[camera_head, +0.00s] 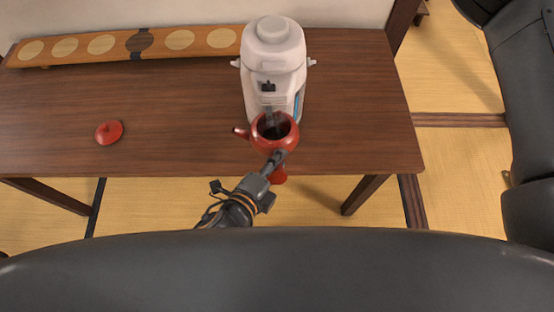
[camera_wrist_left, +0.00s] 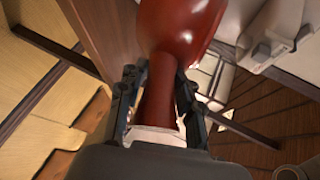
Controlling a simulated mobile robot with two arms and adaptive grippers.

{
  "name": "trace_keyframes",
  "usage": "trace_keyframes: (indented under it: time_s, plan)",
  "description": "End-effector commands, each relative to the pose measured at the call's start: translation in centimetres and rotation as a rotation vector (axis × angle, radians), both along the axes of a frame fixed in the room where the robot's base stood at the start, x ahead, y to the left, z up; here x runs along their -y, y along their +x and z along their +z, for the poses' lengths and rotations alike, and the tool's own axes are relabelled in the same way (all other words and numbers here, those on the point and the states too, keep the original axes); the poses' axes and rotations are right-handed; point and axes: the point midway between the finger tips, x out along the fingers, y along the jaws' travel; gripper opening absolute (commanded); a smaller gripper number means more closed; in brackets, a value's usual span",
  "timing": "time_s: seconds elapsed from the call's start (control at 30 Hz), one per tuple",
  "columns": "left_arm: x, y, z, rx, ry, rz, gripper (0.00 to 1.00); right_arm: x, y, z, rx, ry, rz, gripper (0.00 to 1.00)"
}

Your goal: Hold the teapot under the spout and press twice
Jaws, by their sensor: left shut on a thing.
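A red teapot (camera_head: 265,139) without its lid is held in front of the white hot-water dispenser (camera_head: 273,62), its open top below the dispenser's spout (camera_head: 268,88). Thin streaks show between the spout and the teapot's dark opening; I cannot tell whether they are water or steam. My left gripper (camera_head: 276,166) is shut on the teapot's handle (camera_head: 279,176). In the left wrist view the two fingers (camera_wrist_left: 155,100) clasp the red handle (camera_wrist_left: 156,98). The red lid (camera_head: 109,132) lies on the table at the left. My right gripper is not in view.
The dispenser stands near the back of the brown wooden table (camera_head: 180,105). A long wooden board with pale round discs (camera_head: 70,47) lies along the back edge. The table's left middle is clear apart from the lid.

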Motion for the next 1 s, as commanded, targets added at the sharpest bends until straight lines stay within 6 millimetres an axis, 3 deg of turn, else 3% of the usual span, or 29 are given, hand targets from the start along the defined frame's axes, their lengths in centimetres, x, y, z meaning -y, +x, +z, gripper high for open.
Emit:
trace_keyframes:
  time_s: [0.27, 1.0]
  plan:
    - [0.0, -0.4, 0.1, 0.004, -0.002, -0.001, 0.00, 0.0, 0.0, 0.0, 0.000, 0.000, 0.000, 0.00]
    - [0.0, -4.6, 0.1, 0.003, -0.003, 0.000, 0.00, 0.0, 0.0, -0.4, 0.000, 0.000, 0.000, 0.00]
